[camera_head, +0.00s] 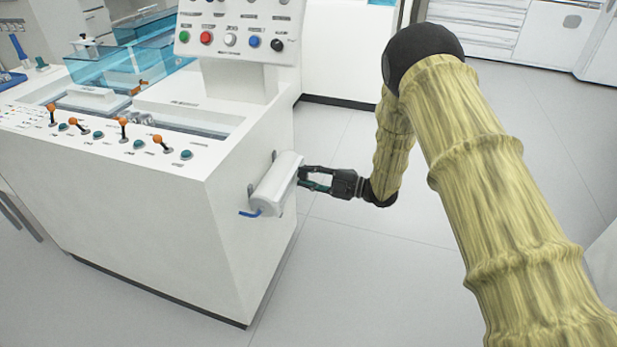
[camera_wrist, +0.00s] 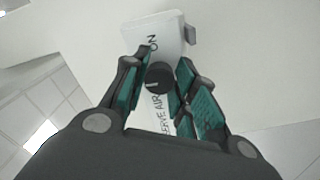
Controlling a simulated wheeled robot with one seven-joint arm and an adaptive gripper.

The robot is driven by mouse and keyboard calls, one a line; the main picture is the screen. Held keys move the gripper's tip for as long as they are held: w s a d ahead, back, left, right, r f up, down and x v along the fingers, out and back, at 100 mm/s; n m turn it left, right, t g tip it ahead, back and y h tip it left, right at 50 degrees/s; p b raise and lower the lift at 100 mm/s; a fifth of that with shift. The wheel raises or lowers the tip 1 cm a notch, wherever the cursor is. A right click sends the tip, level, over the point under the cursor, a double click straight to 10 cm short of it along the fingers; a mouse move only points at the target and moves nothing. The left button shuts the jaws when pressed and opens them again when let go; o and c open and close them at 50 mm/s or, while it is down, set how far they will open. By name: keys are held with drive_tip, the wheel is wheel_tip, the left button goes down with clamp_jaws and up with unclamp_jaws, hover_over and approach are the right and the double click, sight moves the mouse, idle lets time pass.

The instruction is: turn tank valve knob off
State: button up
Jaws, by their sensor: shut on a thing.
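The white tank (camera_head: 277,184) is a cylinder mounted on the side of the white machine, with a blue piece at its lower end. In the wrist view its white face (camera_wrist: 168,30) bears the letters "ON" and, partly hidden, "ERVE AIR". The round black valve knob (camera_wrist: 159,78) sits between them, with a light mark across it. My gripper (camera_head: 301,176) reaches the tank from the right. In the wrist view my gripper (camera_wrist: 166,60) has its green-padded fingers on both sides of the knob and is shut on it.
The white machine (camera_head: 150,220) has orange-tipped levers (camera_head: 123,122) and teal buttons on top. A panel of coloured buttons (camera_head: 242,30) stands at its back, beside blue clear covers (camera_head: 130,60). The floor (camera_head: 370,270) right of the machine is clear.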

drive_tip(key=shift+d+n, duration=0.1)
drive_tip(key=shift+n, duration=0.3)
drive_tip(key=o, duration=1)
drive_tip(key=v, duration=1.2)
